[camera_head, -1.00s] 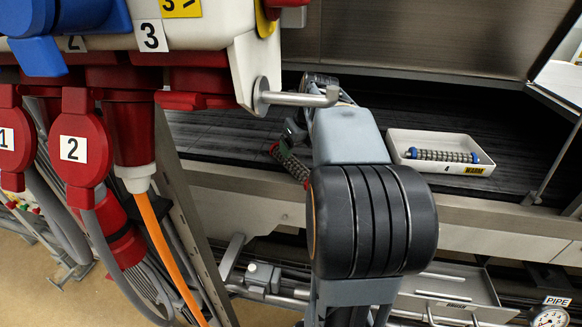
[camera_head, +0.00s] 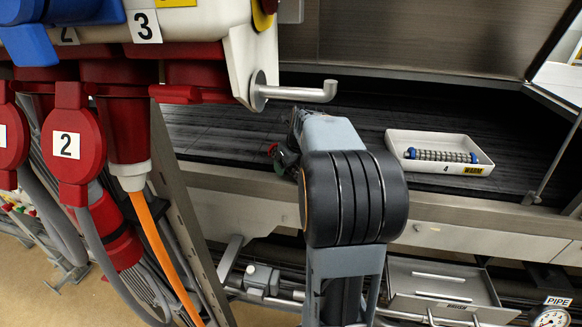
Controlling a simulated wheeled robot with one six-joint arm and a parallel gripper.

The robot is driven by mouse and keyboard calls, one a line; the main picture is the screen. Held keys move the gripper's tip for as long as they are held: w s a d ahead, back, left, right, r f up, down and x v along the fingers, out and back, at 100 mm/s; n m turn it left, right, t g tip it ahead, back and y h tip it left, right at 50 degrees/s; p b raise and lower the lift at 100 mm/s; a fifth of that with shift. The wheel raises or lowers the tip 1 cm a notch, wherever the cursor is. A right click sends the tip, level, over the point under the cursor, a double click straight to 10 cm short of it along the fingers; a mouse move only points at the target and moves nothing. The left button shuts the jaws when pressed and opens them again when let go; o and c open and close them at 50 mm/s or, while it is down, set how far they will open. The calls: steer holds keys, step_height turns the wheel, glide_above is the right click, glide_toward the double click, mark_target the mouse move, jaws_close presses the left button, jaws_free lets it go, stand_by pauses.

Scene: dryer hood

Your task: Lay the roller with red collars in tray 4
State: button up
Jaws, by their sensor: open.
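Tray 4 (camera_head: 425,167) is a white shallow tray on the dark deck under the hood, right of my arm, marked "4" and "WARM". A grey ribbed roller with blue collars (camera_head: 441,156) lies in it. A small red end (camera_head: 272,149), likely of the roller with red collars, shows left of my arm over the deck; the rest is hidden. My gripper (camera_head: 284,158) is beside this red end and mostly hidden behind my own arm. Its jaws are open; whether they touch the roller cannot be seen.
A grey metal hook (camera_head: 305,93) juts out above my arm from the white socket box (camera_head: 200,55). Red plugs and cables hang at the left. A steel front rail (camera_head: 470,207) edges the deck. The deck between my arm and tray 4 is clear.

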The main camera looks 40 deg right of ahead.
steer(key=shift+c, duration=0.4)
steer(key=c, duration=1.1)
steer(key=shift+r, duration=0.1)
steer(key=shift+c, duration=0.5)
steer(key=shift+r, duration=0.1)
